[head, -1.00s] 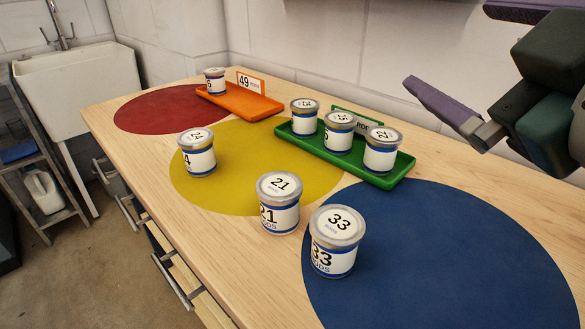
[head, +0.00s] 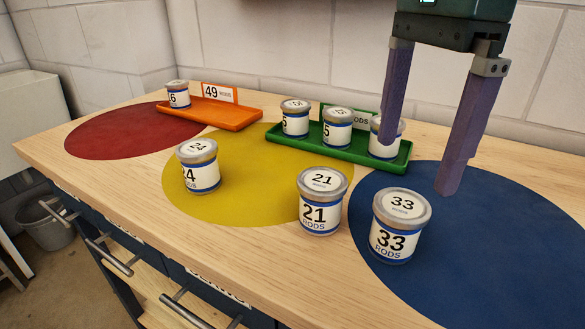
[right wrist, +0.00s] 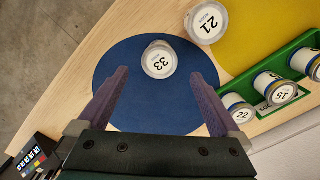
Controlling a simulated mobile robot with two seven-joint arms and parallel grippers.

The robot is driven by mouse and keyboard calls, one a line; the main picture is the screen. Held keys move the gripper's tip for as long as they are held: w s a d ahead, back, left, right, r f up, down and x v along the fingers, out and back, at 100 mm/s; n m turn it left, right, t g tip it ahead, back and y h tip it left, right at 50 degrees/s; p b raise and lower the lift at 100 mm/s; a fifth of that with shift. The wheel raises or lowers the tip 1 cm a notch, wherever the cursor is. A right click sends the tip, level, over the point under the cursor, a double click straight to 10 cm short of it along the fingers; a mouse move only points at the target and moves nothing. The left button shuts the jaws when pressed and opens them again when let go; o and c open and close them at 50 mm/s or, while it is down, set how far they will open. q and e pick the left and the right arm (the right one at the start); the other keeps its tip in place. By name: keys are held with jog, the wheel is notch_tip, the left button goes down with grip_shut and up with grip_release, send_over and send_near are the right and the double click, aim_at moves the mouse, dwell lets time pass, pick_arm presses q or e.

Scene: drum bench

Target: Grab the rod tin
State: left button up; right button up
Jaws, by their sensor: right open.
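A rod tin marked 33 (head: 400,228) stands upright on the blue circle's left edge. It also shows in the right wrist view (right wrist: 160,60), ahead of my fingers. A tin marked 24 (head: 198,168) stands on the yellow circle's left part. My right gripper (head: 418,168) is open and empty, pointing down above the blue circle, behind tin 33. One finger partly hides the rightmost tin (head: 378,143) in the green tray. My left gripper is not in view.
The green tray (head: 350,158) holds three tins and has a RODS sign, partly hidden. An orange tray (head: 235,117) with a sign marked 49 stands farther left, with one tin. The blue circle (head: 490,250) is bare on its right. Drawer handles line the bench front.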

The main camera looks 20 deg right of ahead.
aim_at(402, 203)
jog(key=f, duration=0.3)
jog(key=shift+s+d+f, duration=0.1)
jog(key=shift+d+f, duration=0.2)
jog(key=shift+d, duration=0.05)
jog(key=f, duration=0.6)
jog(key=shift+a, duration=0.25)
jog(key=c, duration=1.4)
jog(key=shift+c, duration=0.2)
jog(key=shift+r, duration=0.1)
